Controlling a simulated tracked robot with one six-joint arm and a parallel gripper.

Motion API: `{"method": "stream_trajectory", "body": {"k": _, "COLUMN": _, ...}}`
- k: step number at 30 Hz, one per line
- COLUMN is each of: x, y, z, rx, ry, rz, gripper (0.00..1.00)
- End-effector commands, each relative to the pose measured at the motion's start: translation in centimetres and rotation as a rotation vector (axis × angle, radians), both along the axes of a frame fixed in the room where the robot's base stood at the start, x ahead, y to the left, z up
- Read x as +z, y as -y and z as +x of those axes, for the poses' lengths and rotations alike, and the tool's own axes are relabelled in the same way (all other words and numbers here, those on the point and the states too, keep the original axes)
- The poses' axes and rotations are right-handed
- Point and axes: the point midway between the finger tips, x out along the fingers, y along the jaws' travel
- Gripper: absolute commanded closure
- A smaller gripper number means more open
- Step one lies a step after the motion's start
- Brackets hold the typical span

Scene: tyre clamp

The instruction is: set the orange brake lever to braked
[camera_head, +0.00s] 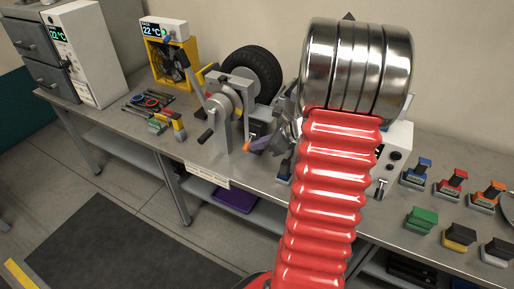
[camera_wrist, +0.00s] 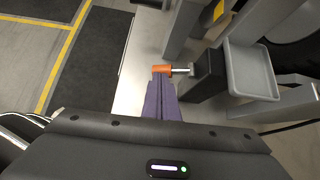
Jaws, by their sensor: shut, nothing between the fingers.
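The brake lever shows in the wrist view as an orange knob (camera_wrist: 162,69) on a short metal rod, which runs right into a dark block on the clamp stand. In the head view its orange end (camera_head: 246,146) shows low beside the grey stand. My gripper (camera_wrist: 161,84) is shut and empty, its purple fingers together, with the tips right at the orange knob. My red arm hides part of the clamp's right side.
A black tyre (camera_head: 252,72) stands behind the grey clamp stand (camera_head: 222,115). A small grey tray (camera_wrist: 250,72) sits right of the lever. Tools lie on the bench at left, and several coloured switches (camera_head: 452,182) stand at right. The floor in front is clear.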

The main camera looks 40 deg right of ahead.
Motion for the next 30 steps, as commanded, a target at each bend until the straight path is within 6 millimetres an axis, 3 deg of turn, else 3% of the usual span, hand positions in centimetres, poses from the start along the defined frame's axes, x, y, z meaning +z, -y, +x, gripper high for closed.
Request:
{"method": "stream_trajectory", "body": {"k": 11, "x": -0.1, "y": 0.1, "z": -0.1, "rx": 0.001, "ry": 0.0, "rz": 0.001, "gripper": 1.0}}
{"method": "stream_trajectory", "body": {"k": 23, "x": -2.2, "y": 1.7, "z": -1.9, "rx": 0.003, "ry": -0.001, "rz": 0.002, "gripper": 1.0}}
{"method": "stream_trajectory", "body": {"k": 30, "x": -0.6, "y": 1.8, "z": -3.9, "rx": 0.006, "ry": 0.001, "rz": -0.002, "gripper": 1.0}}
